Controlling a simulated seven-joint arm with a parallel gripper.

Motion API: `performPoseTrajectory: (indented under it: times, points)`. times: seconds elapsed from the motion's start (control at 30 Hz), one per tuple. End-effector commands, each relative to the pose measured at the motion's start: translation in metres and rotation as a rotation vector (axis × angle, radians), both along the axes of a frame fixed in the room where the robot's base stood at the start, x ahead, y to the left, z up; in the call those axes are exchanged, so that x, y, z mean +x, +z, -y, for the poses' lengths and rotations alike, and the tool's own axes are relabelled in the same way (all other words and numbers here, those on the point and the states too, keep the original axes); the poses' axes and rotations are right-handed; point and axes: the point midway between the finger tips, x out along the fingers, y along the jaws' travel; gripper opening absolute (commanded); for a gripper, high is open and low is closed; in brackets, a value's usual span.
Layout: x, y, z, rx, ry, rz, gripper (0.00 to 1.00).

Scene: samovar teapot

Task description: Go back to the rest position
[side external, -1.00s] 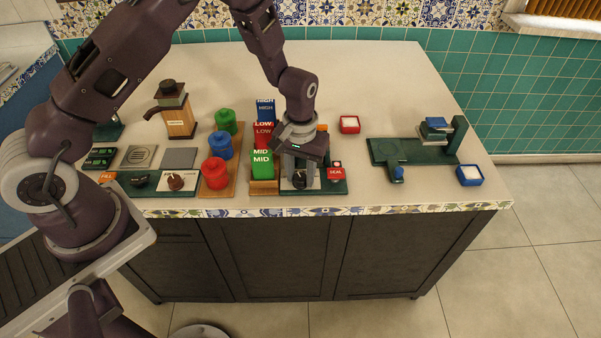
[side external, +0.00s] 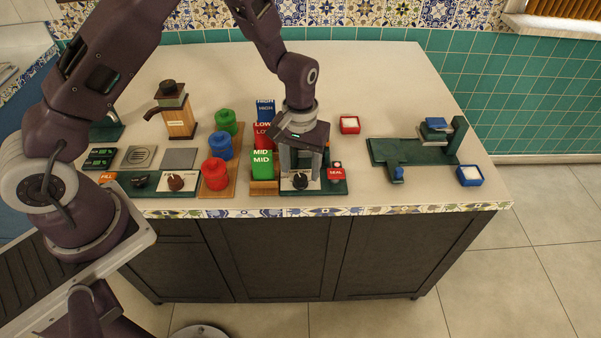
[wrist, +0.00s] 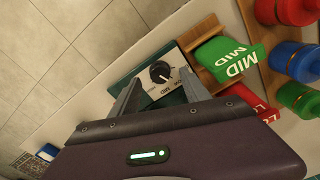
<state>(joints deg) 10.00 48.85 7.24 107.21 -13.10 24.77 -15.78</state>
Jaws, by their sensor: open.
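My gripper (side external: 300,168) is open and empty, pointing down above the black dial (side external: 300,181) on its light panel. In the wrist view my gripper (wrist: 160,95) has its two fingers apart, one on each side of the dial (wrist: 160,71). The fingertips appear above the panel, clear of the knob. The dial's pointer faces the MID lettering side of the panel (wrist: 150,90). My arm reaches over the counter (side external: 370,85) from the left.
The green MID block (side external: 262,165), red LOW block (side external: 264,136) and blue HIGH block (side external: 265,110) stand just left of my gripper. A red SEAL button (side external: 336,173) is close on the right. Red (side external: 215,174), blue (side external: 220,146) and green (side external: 225,121) canisters stand farther left.

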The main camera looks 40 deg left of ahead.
Motion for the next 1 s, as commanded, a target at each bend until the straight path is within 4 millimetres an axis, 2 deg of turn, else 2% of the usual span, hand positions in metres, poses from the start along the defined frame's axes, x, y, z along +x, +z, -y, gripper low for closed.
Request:
performPoseTrajectory:
  times: [0.1,0.2,0.57,0.67,0.77,0.8,0.87,0.9,1.0]
  points:
    - [0.001,0.025,0.001,-0.001,0.000,0.005,0.55]
    - [0.001,0.037,0.001,-0.001,-0.001,0.004,0.55]
    - [0.000,0.046,0.000,-0.003,-0.002,0.004,0.55]
    - [-0.006,0.085,0.000,-0.022,-0.025,0.046,0.55]
    - [-0.031,0.157,-0.004,-0.049,-0.081,0.127,0.55]
    - [-0.048,0.185,-0.006,-0.055,-0.111,0.162,0.55]
    - [-0.076,0.220,-0.010,-0.056,-0.156,0.217,0.55]
    - [-0.097,0.240,-0.013,-0.051,-0.187,0.251,0.55]
    - [-0.152,0.274,-0.021,-0.022,-0.261,0.339,0.55]
